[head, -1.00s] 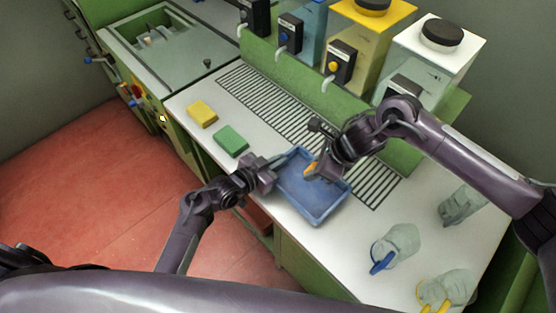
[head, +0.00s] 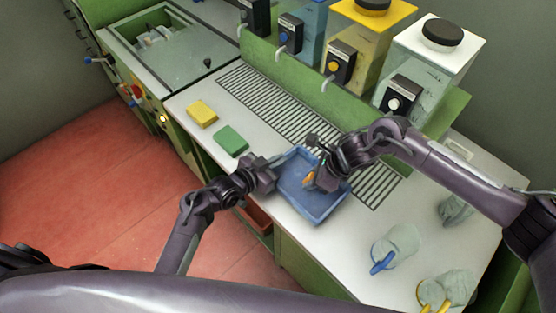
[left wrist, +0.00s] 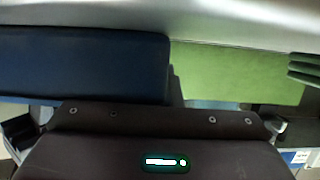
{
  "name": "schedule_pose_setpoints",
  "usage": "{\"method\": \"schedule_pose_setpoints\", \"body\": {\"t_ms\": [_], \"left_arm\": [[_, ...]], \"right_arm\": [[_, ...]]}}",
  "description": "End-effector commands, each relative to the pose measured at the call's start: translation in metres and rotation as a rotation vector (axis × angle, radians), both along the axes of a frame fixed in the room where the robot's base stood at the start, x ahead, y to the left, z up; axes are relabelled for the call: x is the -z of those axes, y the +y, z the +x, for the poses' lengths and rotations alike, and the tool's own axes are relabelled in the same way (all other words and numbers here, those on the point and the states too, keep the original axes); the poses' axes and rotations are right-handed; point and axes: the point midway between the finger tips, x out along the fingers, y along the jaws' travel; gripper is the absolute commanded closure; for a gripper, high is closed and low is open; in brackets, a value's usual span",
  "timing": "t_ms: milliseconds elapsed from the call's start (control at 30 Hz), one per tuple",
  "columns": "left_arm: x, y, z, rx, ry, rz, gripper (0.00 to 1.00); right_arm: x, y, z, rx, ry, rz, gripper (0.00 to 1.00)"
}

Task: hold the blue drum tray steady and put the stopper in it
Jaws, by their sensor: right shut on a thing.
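The blue drum tray (head: 318,208) lies on the white counter in the head view, and a blue surface that looks like its wall (left wrist: 90,65) fills the left of the left wrist view. My left gripper (head: 278,164) is at the tray's upper-left edge. Its fingertips are too small and hidden to show whether they grip the rim. My right gripper (head: 310,177) is over the inside of the tray, shut on an orange-brown stopper (head: 308,180), mostly hidden by the fingers. I cannot tell whether the stopper touches the tray floor.
A yellow block (head: 202,113) and a green block (head: 231,140) lie left of the tray. A slotted drain grate (head: 265,100) runs behind it, before several dispensers. Clear jugs with blue (head: 396,247) and yellow (head: 448,290) handles stand at right, near the counter's front edge.

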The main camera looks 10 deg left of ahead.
Motion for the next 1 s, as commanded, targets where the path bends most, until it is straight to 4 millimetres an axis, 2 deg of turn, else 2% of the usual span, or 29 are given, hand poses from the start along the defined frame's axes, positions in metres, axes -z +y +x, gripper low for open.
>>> {"method": "schedule_pose_setpoints", "body": {"t_ms": [33, 67, 200, 267, 533, 633, 767, 1000], "left_arm": [[0.0, 0.0, 0.0, 0.0, 0.0, 0.0, 1.0], [0.0, 0.0, 0.0, 0.0, 0.0, 0.0, 1.0], [0.0, 0.0, 0.0, 0.0, 0.0, 0.0, 1.0], [0.0, 0.0, 0.0, 0.0, 0.0, 0.0, 1.0], [0.0, 0.0, 0.0, 0.0, 0.0, 0.0, 1.0], [0.0, 0.0, 0.0, 0.0, 0.0, 0.0, 1.0], [0.0, 0.0, 0.0, 0.0, 0.0, 0.0, 1.0], [0.0, 0.0, 0.0, 0.0, 0.0, 0.0, 1.0]], "right_arm": [[0.0, 0.0, 0.0, 0.0, 0.0, 0.0, 0.94], [0.0, 0.0, 0.0, 0.0, 0.0, 0.0, 0.72], [0.0, 0.0, 0.0, 0.0, 0.0, 0.0, 0.54], [0.0, 0.0, 0.0, 0.0, 0.0, 0.0, 0.48], [-0.001, 0.0, 0.0, 0.0, -0.001, 0.0, 0.48], [-0.008, -0.004, 0.001, 0.0, -0.002, 0.001, 0.48], [-0.027, -0.014, -0.001, 0.0, -0.005, 0.0, 0.48], [-0.073, -0.037, -0.005, 0.0, -0.005, 0.0, 0.48]]}}
